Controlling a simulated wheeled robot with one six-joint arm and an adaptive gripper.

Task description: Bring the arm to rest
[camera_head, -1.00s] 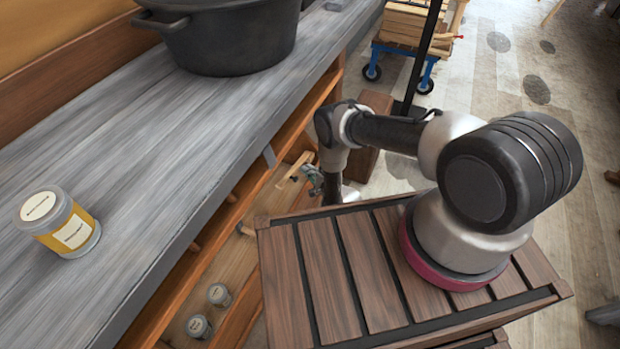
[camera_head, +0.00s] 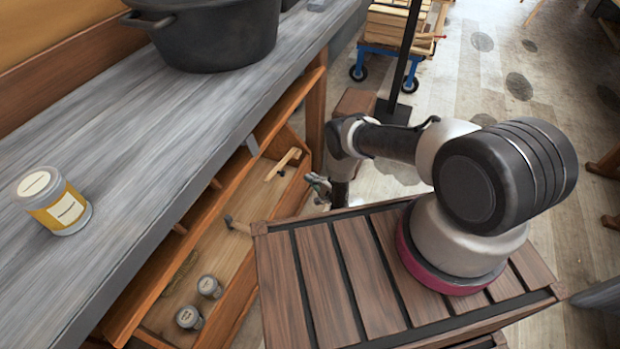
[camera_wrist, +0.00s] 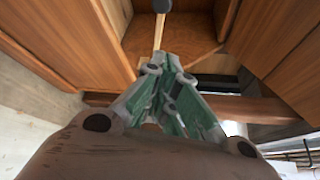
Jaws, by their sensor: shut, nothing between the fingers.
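My gripper (camera_head: 318,186) shows small in the head view, beside the open lower part of the bench, just left of my arm's forearm. In the wrist view my gripper (camera_wrist: 168,62) has its green and grey fingers drawn together with nothing between them. My arm is folded low over the slatted wooden top (camera_head: 330,280) that it stands on. The fingertips point toward the wooden inside of the bench in the wrist view. They look clear of it, though the exact gap cannot be told.
A grey bench top (camera_head: 130,140) carries a yellow-labelled jar (camera_head: 52,201) and a black pot (camera_head: 215,35). Below, an open drawer (camera_head: 225,262) holds two small jars (camera_head: 199,302) and a wooden-handled tool (camera_head: 283,164). Floor at the right is mostly free.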

